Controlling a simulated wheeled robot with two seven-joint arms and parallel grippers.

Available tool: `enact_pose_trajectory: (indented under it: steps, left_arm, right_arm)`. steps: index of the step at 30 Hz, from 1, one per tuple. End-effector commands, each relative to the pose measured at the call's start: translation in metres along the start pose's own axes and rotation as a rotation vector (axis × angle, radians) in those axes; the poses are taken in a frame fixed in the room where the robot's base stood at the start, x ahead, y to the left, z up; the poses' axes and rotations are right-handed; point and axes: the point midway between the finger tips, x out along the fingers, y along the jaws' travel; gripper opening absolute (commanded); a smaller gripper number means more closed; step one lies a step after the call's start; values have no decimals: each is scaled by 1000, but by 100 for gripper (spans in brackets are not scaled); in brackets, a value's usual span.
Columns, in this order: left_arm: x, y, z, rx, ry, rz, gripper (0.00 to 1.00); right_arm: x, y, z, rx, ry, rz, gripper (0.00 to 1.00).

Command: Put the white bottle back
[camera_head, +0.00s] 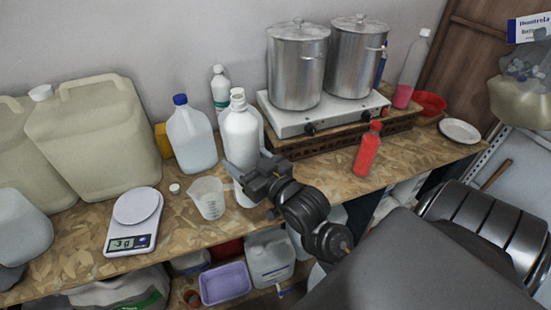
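The white bottle (242,134) stands upright near the middle of the wooden bench, close to its front edge. My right gripper (247,170), on the arm coming in from the lower right, has its fingers on both sides of the bottle's body and appears shut on it. The fingers hide part of the bottle's middle. I cannot tell whether its base touches the bench. Another white top shows just behind its neck. My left gripper is not in view.
A measuring beaker (208,198) and a loose white cap (174,188) are left of the bottle. A blue-capped jug (191,138) and a green-labelled bottle (220,92) stand behind. A hot plate (325,115) with two pots and a red bottle (367,151) are right.

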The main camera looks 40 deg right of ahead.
Motion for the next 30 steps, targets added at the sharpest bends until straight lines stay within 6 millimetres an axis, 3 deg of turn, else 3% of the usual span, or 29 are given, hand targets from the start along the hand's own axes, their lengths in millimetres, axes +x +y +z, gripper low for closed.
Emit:
enact_pose_trajectory:
  steps: [7,20,30]
  left_arm:
    - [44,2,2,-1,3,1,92]
    - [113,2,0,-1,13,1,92]
    - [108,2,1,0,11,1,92]
  right_arm:
    - [11,31,23,-9,9,-4,40]
    - [24,85,45,-6,8,1,40]
    - [33,121,82,8,5,5,40]
